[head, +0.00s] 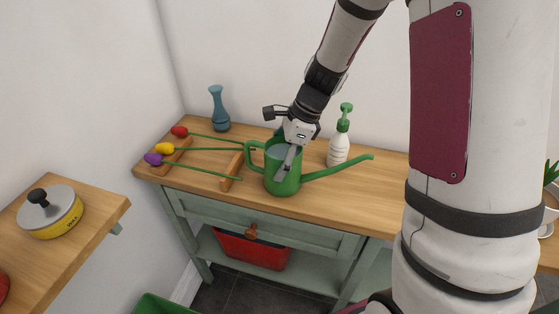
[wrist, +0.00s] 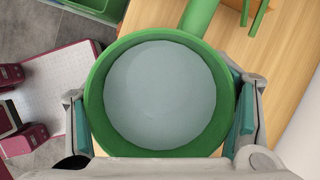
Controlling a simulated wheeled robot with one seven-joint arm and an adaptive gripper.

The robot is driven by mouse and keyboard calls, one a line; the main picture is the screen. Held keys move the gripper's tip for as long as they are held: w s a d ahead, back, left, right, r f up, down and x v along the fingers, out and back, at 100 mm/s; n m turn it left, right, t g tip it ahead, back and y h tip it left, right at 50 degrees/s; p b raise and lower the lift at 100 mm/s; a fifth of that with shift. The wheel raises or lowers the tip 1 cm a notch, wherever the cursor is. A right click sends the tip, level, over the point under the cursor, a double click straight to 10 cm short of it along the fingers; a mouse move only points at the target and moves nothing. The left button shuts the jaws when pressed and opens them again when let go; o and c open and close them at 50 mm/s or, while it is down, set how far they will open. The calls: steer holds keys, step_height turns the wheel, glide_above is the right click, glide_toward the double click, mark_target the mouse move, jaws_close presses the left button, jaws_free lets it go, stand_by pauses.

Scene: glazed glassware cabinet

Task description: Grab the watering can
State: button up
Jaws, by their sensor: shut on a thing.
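The green watering can (head: 283,180) stands upright on the wooden worktop in the head view, its handle to the left and its long spout to the right. In the wrist view its round green rim (wrist: 96,100) fills the middle around a grey-blue inside, with the handle at the top. My gripper (head: 287,160) comes down on the can from above. In the wrist view the fingers of my gripper (wrist: 160,115) are shut on the can, one on each side of its body. Their lower contact is partly hidden.
A white pump bottle with a green top (head: 339,140) stands behind the spout. A blue vase (head: 218,110) stands at the back. A yellow lidded pot (head: 52,214) sits on a separate counter.

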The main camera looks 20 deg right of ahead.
steer(key=shift+r, duration=1.65)
steer(key=s+d, duration=0.2)
steer(key=s, duration=0.5)
steer(key=s+d+r, duration=0.1)
steer(key=s+d, duration=0.1)
steer(key=s, duration=0.6)
steer(key=shift+d+r, duration=0.15)
steer(key=shift+d, duration=0.1)
steer(key=shift+s, duration=0.1)
